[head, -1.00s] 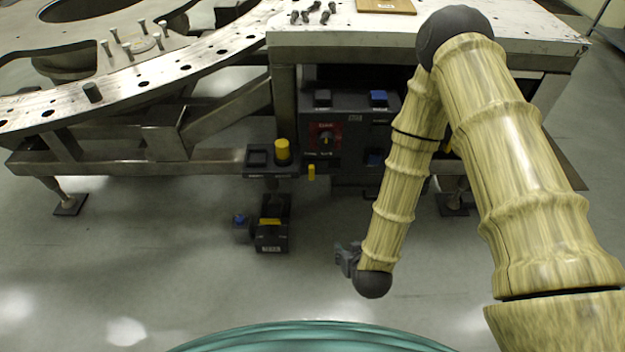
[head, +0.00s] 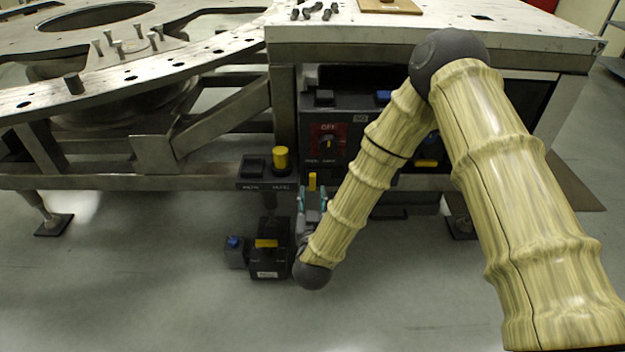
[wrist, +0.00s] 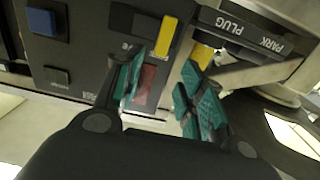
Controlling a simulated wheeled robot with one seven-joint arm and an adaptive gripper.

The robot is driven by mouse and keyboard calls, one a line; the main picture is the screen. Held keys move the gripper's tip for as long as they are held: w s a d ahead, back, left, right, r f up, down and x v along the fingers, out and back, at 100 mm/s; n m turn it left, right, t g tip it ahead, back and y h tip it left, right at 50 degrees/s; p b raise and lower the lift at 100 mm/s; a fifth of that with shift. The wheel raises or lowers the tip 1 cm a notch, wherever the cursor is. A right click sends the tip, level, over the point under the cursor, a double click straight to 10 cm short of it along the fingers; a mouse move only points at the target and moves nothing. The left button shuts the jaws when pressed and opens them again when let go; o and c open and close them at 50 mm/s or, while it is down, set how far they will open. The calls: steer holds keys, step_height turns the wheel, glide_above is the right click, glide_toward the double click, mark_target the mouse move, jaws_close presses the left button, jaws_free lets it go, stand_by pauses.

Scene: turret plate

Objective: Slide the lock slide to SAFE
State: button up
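A yellow upright tab (head: 312,182), which looks like the lock slide, sits low at the left of the dark control panel (head: 352,105). In the wrist view the tab (wrist: 165,36) stands beside a dark slot; its small lettering is unreadable. My gripper (head: 311,196) is low in front of the panel, around the tab's place in the head view. In the wrist view my gripper (wrist: 162,90) is open, its teal fingers apart with nothing between the tips. The tab shows ahead of them; I cannot tell whether they touch it.
A red OFF plate (head: 318,131) carries a rotary switch. A floor-level dark box (head: 268,265) with a yellow bar is close left of my gripper.

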mark_target(312, 177)
steer(key=w+b, duration=0.1)
steer(key=w, duration=0.9)
steer(key=shift+b, duration=0.4)
jaws_close()
